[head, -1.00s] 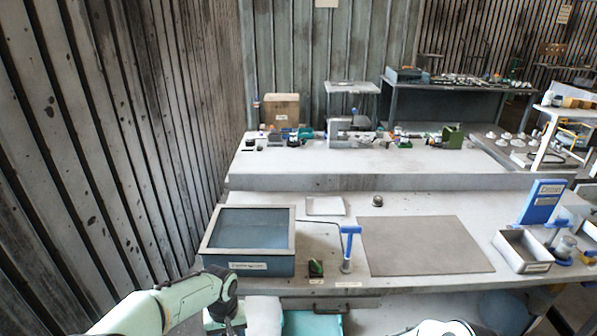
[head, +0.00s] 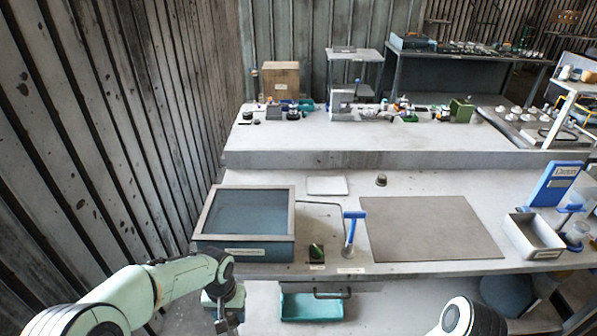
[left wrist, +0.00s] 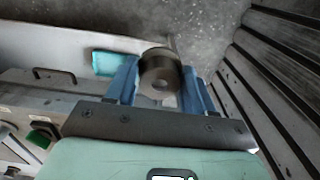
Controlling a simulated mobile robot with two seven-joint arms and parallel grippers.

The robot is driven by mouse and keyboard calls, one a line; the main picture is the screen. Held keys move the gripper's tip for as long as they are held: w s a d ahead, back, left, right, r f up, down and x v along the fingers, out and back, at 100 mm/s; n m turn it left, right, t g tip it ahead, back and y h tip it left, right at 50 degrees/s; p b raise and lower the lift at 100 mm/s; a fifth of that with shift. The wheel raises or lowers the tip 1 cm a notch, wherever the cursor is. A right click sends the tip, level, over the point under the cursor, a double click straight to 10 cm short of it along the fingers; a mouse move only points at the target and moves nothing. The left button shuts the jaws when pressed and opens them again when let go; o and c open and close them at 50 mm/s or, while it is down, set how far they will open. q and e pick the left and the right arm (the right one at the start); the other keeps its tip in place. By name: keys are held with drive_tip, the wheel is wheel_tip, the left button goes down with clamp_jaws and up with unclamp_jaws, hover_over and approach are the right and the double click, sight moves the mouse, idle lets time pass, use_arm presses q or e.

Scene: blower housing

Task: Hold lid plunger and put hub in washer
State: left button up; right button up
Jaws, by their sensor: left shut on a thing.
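The washer (head: 243,253) is a blue-grey box with a pale rim and a dark blue top or inside at the bench's left front. A blue T-handled plunger (head: 354,229) stands just to its right, with a thin bent rod between them. My left gripper (head: 228,322) hangs low before the bench, below the washer's front. In the left wrist view its blue fingers (left wrist: 163,88) are shut on a dark metal cylinder with a central hole, seemingly the hub (left wrist: 158,68). My right gripper is out of view; only a white part of that arm shows at the bottom right.
A small green-topped switch (head: 316,252) sits between washer and plunger. A grey mat (head: 430,228) lies right of the plunger, clear. A metal bin (head: 535,238) and blue stand (head: 556,185) are at the right. A ribbed wall closes the left side. A teal tray (head: 311,306) lies below.

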use_arm(q)
drive_tip(key=shift+s+r, duration=0.2)
drive_tip(key=shift+s, duration=0.6)
drive_tip(key=shift+w, duration=0.5)
drive_tip(key=w+d+r+n, duration=0.1)
drive_tip(key=w+r+n, duration=0.2)
drive_tip(key=w+r, duration=0.9)
drive_tip(key=shift+w+r, duration=0.2)
drive_tip(key=shift+w, duration=0.6)
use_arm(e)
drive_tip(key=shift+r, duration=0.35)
use_arm(q)
drive_tip(key=shift+d, duration=0.1)
